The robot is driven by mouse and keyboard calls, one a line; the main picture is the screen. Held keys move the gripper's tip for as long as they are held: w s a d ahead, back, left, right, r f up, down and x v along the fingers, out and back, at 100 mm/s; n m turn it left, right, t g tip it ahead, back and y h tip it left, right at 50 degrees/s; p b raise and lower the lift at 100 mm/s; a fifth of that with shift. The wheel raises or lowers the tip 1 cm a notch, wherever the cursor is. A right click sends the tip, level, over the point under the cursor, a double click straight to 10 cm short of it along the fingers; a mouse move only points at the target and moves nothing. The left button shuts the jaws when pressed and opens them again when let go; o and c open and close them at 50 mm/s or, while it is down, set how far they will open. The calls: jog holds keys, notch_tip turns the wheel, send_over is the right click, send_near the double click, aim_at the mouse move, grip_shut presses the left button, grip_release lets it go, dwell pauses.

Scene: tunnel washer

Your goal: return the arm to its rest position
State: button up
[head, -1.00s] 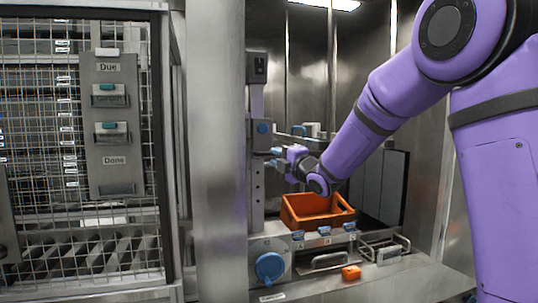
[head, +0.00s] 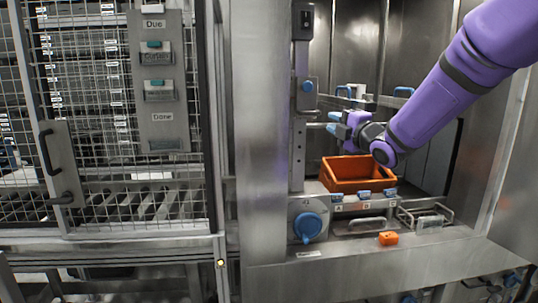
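My purple arm (head: 440,98) reaches in from the upper right into the steel bay. My gripper (head: 335,124) is at its end, pointing left, above and behind the left part of the orange crate (head: 358,187). Its blue-grey fingers show beside the steel upright post, but they are small and I cannot tell whether they are open or shut. I see nothing clearly held. The crate stands on the bay's ledge and the part of its inside that I see looks empty.
A blue round knob (head: 307,227) sits below the post (head: 298,150). A small orange block (head: 388,239) lies on the front ledge by a wire rack (head: 422,215). A wire-mesh door (head: 110,130) with a Due/Done card panel (head: 162,85) stands at left. A wide steel pillar (head: 258,120) separates them.

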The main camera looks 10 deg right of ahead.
jog(key=s+d+m+g+h, duration=0.2)
jog(key=s+m+g+h, duration=0.15)
jog(key=s+m, duration=0.4)
jog(key=s+d+m+g+h, duration=0.2)
jog(key=s+d+m+h, duration=0.15)
jog(key=s+m, duration=0.35)
jog(key=s+a+f+m+g, duration=0.1)
jog(key=s+f+m+g, duration=0.2)
jog(key=s, duration=0.9)
jog(key=s+a+f+m+g, duration=0.2)
jog(key=s+f+m+g, duration=0.2)
jog(key=s, duration=0.8)
jog(key=shift+f+m+g, duration=0.2)
jog(key=shift+m+g, duration=0.15)
jog(key=shift+m, duration=0.3)
